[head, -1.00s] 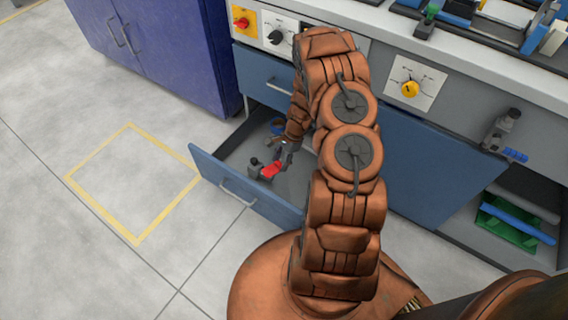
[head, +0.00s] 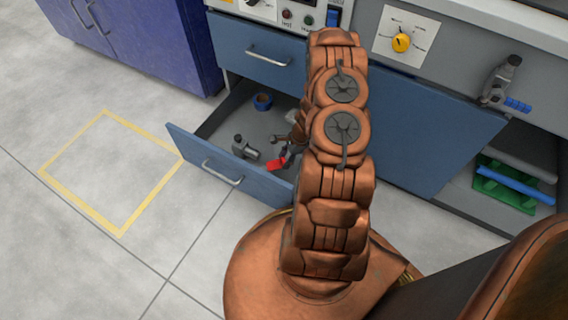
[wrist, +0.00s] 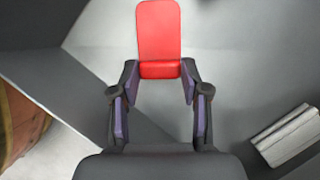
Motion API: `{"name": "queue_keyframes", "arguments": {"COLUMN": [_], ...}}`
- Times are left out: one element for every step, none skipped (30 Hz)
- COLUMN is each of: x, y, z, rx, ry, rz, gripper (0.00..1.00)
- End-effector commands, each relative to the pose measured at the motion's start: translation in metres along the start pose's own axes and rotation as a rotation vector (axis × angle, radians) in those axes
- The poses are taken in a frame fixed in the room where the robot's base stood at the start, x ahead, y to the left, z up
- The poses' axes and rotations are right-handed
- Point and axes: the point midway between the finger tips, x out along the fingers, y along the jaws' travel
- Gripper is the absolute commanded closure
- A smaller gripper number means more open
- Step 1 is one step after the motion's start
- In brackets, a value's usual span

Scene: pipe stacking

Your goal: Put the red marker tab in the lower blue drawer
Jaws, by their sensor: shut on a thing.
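The red marker tab (head: 277,162) shows inside the outline of the lower blue drawer (head: 226,165), which is pulled open. My gripper (head: 288,154) is at the tab, partly hidden by my arm. In the wrist view the gripper (wrist: 160,80) is shut on the near end of the tab (wrist: 158,32), which points away from the fingers. The grey drawer floor shows below and around it. I cannot tell whether the tab touches that floor.
A grey metal fitting (head: 245,147) and a blue ring (head: 262,101) lie in the drawer. The closed upper drawer (head: 265,58) is above it. A green and blue rack (head: 508,188) sits in an open bay at right. The yellow-outlined floor area (head: 110,170) is clear.

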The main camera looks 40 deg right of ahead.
Motion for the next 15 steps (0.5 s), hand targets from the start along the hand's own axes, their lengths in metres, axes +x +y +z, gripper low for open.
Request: {"name": "queue_keyframes", "arguments": {"x": [0.006,0.008,0.009,0.011,0.013,0.016,0.019,0.023,0.028,0.032,0.036,0.04,0.042,0.043,0.043], "y": [0.0,0.0,-0.001,-0.001,-0.001,-0.001,-0.001,-0.001,-0.001,-0.001,0.0,0.0,0.001,0.001,0.0], "z": [-0.003,-0.004,-0.004,-0.005,-0.006,-0.007,-0.009,-0.01,-0.012,-0.014,-0.015,-0.017,-0.017,-0.017,-0.017], "rx": [0.001,0.0,-0.001,-0.001,-0.001,-0.001,-0.001,-0.001,0.0,0.0,0.0,0.0,0.0,0.0,0.0], "ry": [0.0,0.0,0.0,0.0,0.0,0.0,0.0,0.0,0.0,0.0,0.0,-0.001,-0.001,-0.001,-0.001], "rz": [0.0,-0.001,-0.001,-0.001,-0.002,-0.002,-0.002,-0.002,-0.002,-0.001,0.0,0.001,0.001,0.001,0.001], "gripper": [0.82,0.82,0.82,0.82,0.82,0.82,0.82,0.82,0.82,0.82,0.82,0.82,0.82,0.82,0.82]}}
